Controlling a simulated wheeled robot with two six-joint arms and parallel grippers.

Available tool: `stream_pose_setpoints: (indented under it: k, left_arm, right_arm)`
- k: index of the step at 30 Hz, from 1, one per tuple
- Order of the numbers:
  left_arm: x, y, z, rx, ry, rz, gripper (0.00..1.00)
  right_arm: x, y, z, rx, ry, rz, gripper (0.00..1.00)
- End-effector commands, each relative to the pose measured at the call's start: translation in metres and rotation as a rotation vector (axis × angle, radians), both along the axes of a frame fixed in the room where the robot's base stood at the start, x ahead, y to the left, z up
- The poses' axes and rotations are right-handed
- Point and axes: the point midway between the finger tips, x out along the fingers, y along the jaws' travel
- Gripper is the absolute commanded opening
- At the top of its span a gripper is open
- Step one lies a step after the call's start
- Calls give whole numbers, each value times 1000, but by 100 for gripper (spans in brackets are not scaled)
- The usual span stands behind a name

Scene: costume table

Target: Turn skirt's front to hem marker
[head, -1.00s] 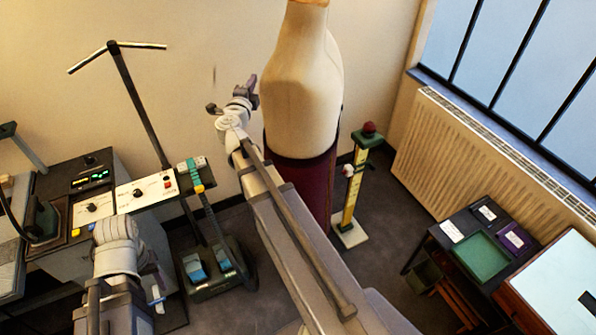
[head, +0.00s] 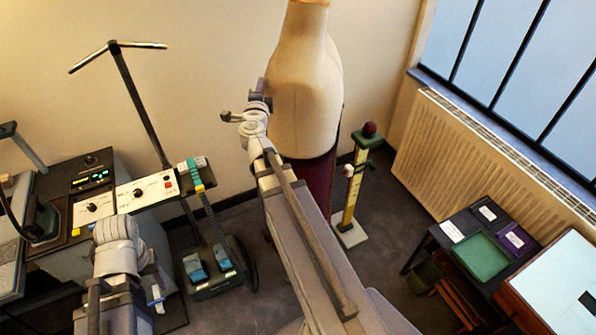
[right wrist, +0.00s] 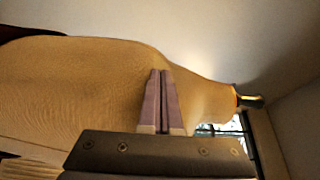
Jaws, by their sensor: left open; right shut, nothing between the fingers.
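The burgundy skirt (head: 320,185) hangs below the waist of the cream dress form (head: 305,90); my right arm covers much of it. Its front cannot be made out. The hem marker (head: 352,195) is a yellow post with a red ball on a white base, just right of the skirt. My right gripper (head: 259,97) is shut and empty at the form's left side, above the skirt. In the right wrist view its fingers (right wrist: 159,98) overlap the form's torso (right wrist: 75,85); contact is unclear. My left gripper (head: 118,232) is open, low at left, its fingertips mostly hidden.
A control bench (head: 130,192) and a T-topped stand (head: 140,100) are at left, with a pedal unit (head: 212,268) on the floor. A dark table with a green tray (head: 482,257) is at right, near the radiator (head: 470,150). Floor around the hem marker is clear.

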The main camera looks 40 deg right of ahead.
Motion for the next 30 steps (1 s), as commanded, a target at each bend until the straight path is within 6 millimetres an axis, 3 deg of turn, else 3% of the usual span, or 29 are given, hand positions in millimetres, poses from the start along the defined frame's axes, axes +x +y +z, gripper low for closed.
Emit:
stream_pose_setpoints:
  k: [1,3,16,30]
  left_arm:
    - [0,0,0,0,0,0,50]
    - [0,0,0,0,0,0,50]
    - [0,0,0,0,0,0,50]
    - [0,0,-1,0,0,0,50]
  right_arm:
    - [-15,-5,0,-1,1,15,0]
    - [-20,-8,0,-1,1,49,0]
    - [-24,-10,0,-1,1,93,0]
    - [-61,-32,0,-1,1,316,0]
